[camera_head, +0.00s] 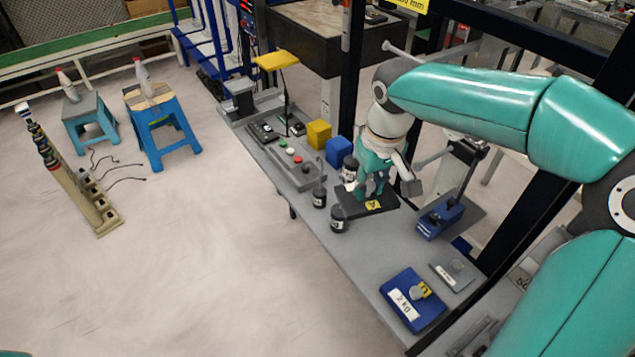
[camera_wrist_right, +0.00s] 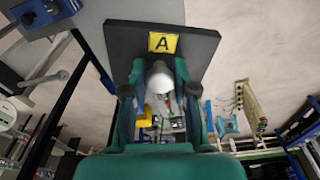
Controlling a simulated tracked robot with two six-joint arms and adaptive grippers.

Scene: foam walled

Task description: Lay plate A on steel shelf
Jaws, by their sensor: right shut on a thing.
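Plate A (camera_head: 375,207) is a dark square plate with a yellow label marked A. My right gripper (camera_head: 373,184) is above it, shut on its pale knob, which shows between the fingers in the right wrist view (camera_wrist_right: 160,78). In the wrist view, plate A (camera_wrist_right: 205,45) lies across the fingertips. In the head view it is over the long grey surface (camera_head: 375,250), apparently the steel shelf; I cannot tell whether they touch. My left gripper is out of view.
Black-capped jars (camera_head: 338,220) stand close left of plate A; a blue cube (camera_head: 338,150) and yellow cube (camera_head: 318,133) are behind. A blue device (camera_head: 440,218) is to the right. A blue 2 kg plate (camera_head: 413,312) and small grey plate (camera_head: 462,280) lie nearer. Grey surface between is bare.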

